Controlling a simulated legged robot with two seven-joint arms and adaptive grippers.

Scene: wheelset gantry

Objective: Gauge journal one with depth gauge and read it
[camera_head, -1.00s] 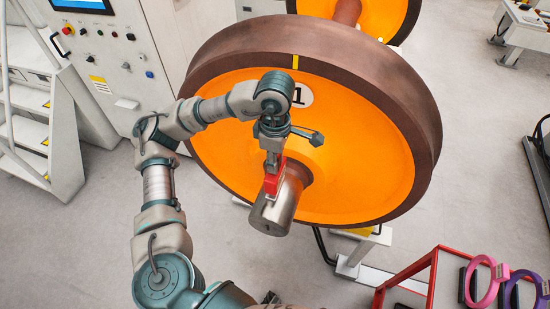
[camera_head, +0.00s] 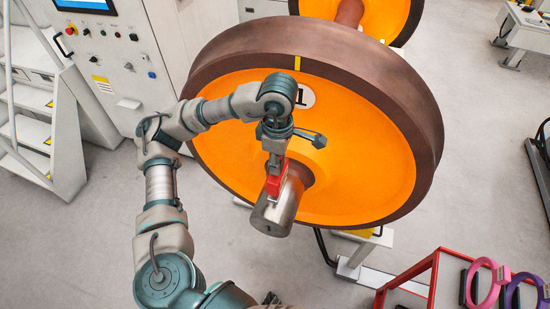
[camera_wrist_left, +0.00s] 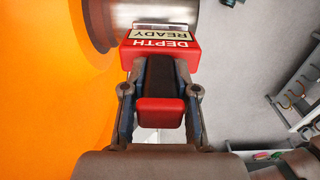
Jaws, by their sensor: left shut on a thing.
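The orange wheel (camera_head: 365,150) with a brown rim carries a white plate (camera_head: 307,96), partly hidden by my left arm. Its bare metal journal (camera_head: 277,214) sticks out from the hub towards me. My left gripper (camera_head: 275,160) is shut on the red depth gauge (camera_head: 276,180), at the upper left side of the journal. In the left wrist view the gauge (camera_wrist_left: 160,62) sits between the fingers, its label reading "DEPTH READY" upside down. Its far end meets or overlaps the journal (camera_wrist_left: 185,14); I cannot tell if they touch. My right gripper is not in view.
A control cabinet (camera_head: 125,60) and white steps (camera_head: 35,125) stand at the left. A red-framed stand (camera_head: 432,275) with pink (camera_head: 482,285) and purple rings is at the lower right. A second wheel (camera_head: 385,15) is behind. Grey floor is open around the wheel.

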